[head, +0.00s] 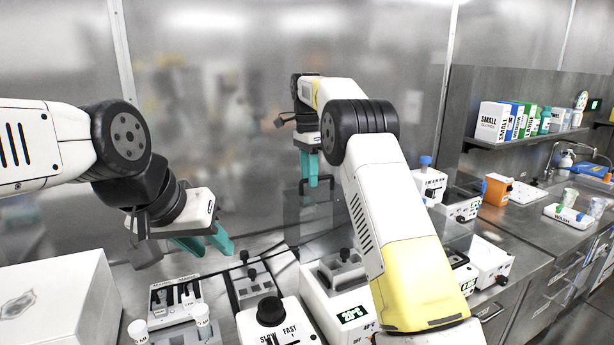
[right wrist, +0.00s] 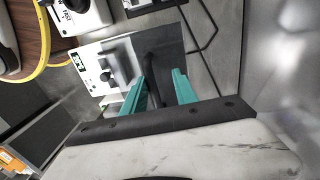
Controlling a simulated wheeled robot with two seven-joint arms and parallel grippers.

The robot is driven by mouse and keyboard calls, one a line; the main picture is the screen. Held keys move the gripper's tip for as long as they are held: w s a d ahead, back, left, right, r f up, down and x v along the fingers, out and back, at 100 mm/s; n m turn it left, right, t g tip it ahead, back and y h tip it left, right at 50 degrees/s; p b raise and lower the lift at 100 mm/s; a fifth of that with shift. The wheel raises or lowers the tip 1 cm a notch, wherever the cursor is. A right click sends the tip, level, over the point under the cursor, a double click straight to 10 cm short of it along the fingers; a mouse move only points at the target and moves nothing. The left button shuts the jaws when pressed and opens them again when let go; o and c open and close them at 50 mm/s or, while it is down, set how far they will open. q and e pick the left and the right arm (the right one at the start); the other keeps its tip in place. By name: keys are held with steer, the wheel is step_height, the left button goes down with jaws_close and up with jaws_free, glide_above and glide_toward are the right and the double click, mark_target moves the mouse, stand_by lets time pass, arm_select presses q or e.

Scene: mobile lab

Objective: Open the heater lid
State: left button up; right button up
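The heater (head: 352,314) is a white box with a green-lit temperature display, at the front centre in the head view. It also shows in the right wrist view (right wrist: 117,67). A grey panel, seemingly its lid (head: 309,222), stands raised behind it and shows as a dark sheet in the wrist view (right wrist: 167,52). A black bar handle (right wrist: 152,72) lies between my right gripper's teal fingers (right wrist: 160,82), nearer the left one, with a gap showing. My right gripper (head: 313,180) points down, open, beside the raised panel. My left gripper (head: 205,243) is open and empty over the bench devices.
A stirrer (head: 278,325) with a black knob stands left of the heater. A tube-holding device (head: 178,305) and a large white box (head: 58,300) are further left. A metal wall closes off the back. Glove boxes (head: 493,122) stand on a shelf at right.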

steer(key=shift+r, duration=0.2)
steer(key=shift+r, duration=1.65)
steer(key=s+r, duration=0.1)
steer(key=s, duration=1.5)
steer(key=shift+a+r, duration=0.15)
steer(key=shift+a, duration=0.25)
steer(key=s+d+r+n+t+y, duration=0.2)
steer(key=s+d+n+t, duration=0.1)
steer(key=s+d+n, duration=0.55)
steer(key=s+d+f+n+t, duration=0.1)
steer(key=s+f+n+t, duration=0.1)
steer(key=s, duration=0.4)
steer(key=s+d+f+n+t, duration=0.2)
steer(key=s+n, duration=0.1)
steer(key=s, duration=0.4)
steer(key=shift+y, duration=0.3)
